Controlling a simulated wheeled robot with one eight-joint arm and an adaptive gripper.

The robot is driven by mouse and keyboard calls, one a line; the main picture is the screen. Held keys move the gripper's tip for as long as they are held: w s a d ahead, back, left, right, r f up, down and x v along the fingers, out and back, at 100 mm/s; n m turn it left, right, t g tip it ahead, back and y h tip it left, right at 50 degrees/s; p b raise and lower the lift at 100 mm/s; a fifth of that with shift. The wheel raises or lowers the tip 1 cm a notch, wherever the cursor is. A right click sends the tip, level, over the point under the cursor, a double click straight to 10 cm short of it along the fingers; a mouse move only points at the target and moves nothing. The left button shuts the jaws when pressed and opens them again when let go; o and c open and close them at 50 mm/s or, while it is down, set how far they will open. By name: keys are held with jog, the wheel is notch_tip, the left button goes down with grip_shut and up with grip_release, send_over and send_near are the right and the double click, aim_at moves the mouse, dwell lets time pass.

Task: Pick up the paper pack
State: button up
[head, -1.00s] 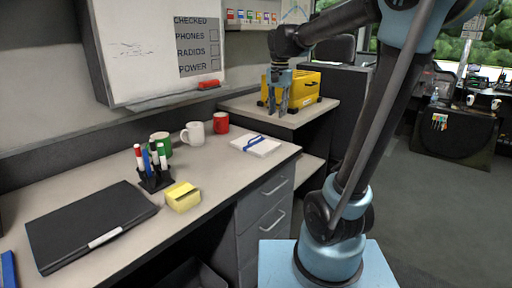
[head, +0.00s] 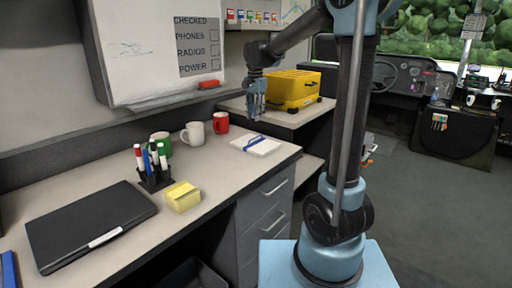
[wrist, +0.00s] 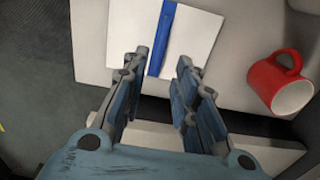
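The paper pack (head: 265,149) is a flat white stack with a blue band, lying at the right end of the desk. In the wrist view the paper pack (wrist: 198,32) lies at the top centre, its band running nearly straight up and down. My gripper (head: 258,116) hangs pointing down above the desk, above and behind the pack in the head view. In the wrist view my gripper (wrist: 163,62) is open and empty, its two fingers apart, with the band between and beyond the tips. It appears clear of the pack.
A red mug (head: 221,123) and a white mug (head: 193,133) stand left of the pack; the red mug (wrist: 281,83) is close at right in the wrist view. A yellow crate (head: 292,90) sits on the side counter. A pen holder (head: 155,179), yellow pad (head: 183,197) and laptop (head: 88,224) stand farther left.

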aim_at(255, 141)
notch_tip(255, 141, down, 11)
jog(key=shift+r, duration=0.15)
dwell(0.5)
jog(key=shift+c, duration=0.2)
grip_shut()
